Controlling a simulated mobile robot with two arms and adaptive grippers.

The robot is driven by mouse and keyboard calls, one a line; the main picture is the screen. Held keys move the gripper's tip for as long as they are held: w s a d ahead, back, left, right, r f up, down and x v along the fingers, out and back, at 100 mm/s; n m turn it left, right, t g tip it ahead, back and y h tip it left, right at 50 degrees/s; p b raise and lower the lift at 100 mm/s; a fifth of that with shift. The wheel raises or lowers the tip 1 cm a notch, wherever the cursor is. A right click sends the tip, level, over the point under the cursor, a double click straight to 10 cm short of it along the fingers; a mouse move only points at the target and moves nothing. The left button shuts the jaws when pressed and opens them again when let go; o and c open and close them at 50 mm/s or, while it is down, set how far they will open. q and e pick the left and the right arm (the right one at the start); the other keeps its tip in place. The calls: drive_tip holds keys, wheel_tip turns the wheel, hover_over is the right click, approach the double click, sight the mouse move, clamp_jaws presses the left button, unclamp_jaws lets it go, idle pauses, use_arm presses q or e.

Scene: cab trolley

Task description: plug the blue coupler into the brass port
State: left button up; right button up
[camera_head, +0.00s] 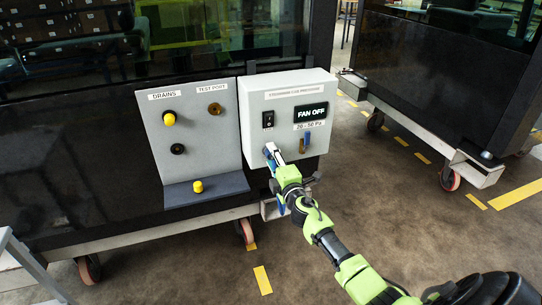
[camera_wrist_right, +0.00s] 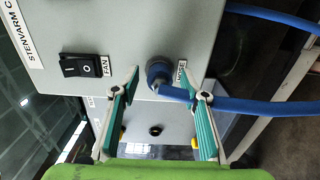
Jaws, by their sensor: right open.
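The brass port (camera_head: 215,108) is on the grey panel under the TEST PORT label in the head view, with nothing plugged into it. The blue coupler (camera_wrist_right: 158,72) sits on a fitting on the front of the control box, below the fan switch, with a blue hose (camera_wrist_right: 265,106) leading off it. My right gripper (camera_head: 270,153) is at this fitting and largely hides the coupler in the head view. In the right wrist view my right gripper (camera_wrist_right: 168,84) is open, its teal fingers on either side of the coupler. Contact cannot be told. My left gripper is not in view.
The control box (camera_head: 285,88) has a FAN OFF display and a fan switch (camera_wrist_right: 81,66). The DRAINS panel (camera_head: 190,150) carries a yellow cap (camera_head: 169,119) and a black port (camera_head: 177,149). Another yellow cap (camera_head: 198,187) stands on its shelf. Another blue hose (camera_wrist_right: 275,14) runs nearby.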

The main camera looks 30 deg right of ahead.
sight(274, 160)
idle(0.8)
drive_tip(key=shift+c, duration=0.4)
clamp_jaws()
drive_tip(key=shift+s, duration=0.1)
drive_tip(key=shift+s+a, duration=0.2)
drive_tip(key=shift+s, duration=0.55)
drive_tip(key=shift+p+v, duration=0.6)
drive_tip(key=shift+v, duration=1.5)
drive_tip(key=shift+a, duration=0.1)
